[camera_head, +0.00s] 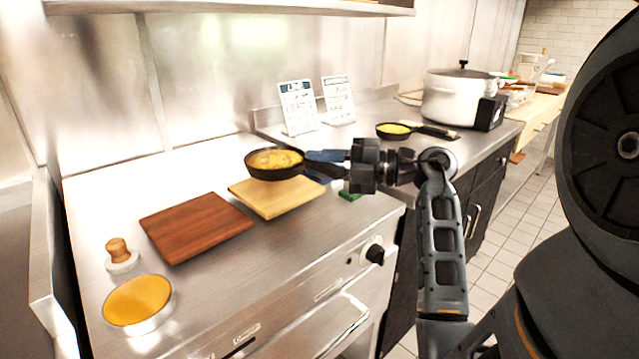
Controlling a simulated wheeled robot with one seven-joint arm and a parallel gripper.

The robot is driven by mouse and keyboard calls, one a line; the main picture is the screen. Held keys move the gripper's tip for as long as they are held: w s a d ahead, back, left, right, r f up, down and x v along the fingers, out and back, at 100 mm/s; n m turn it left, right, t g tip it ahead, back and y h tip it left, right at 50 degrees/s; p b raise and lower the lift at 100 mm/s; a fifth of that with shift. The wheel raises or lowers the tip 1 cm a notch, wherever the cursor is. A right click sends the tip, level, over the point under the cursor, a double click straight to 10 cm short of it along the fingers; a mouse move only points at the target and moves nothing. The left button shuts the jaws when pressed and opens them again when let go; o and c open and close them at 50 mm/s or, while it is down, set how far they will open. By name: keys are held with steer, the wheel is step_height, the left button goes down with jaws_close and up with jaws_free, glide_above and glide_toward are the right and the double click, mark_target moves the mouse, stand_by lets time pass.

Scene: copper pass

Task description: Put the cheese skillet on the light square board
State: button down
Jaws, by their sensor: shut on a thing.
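A dark skillet (274,164) with lumpy yellow, cheese-like food is held by its handle in my gripper (328,160). My gripper is shut on the handle and hides part of it. The skillet is roughly level and appears raised over the back part of the light square board (280,203). The picture does not clearly show the gap between them. The light board lies flat on the steel counter, its front part bare.
A dark red-brown board (195,228) lies left of the light one. A second skillet with yellow food (393,130) and a large pot (458,97) stand farther back. Two cards (298,107) stand by the wall. A green item (350,196) lies under my gripper.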

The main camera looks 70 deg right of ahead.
steer(key=shift+w, duration=0.15)
steer(key=shift+f, duration=2.15)
steer(key=c, duration=1)
jaws_free()
steer(key=s+d+b, duration=0.1)
steer(key=s, duration=1.1)
steer(key=shift+d, duration=0.15)
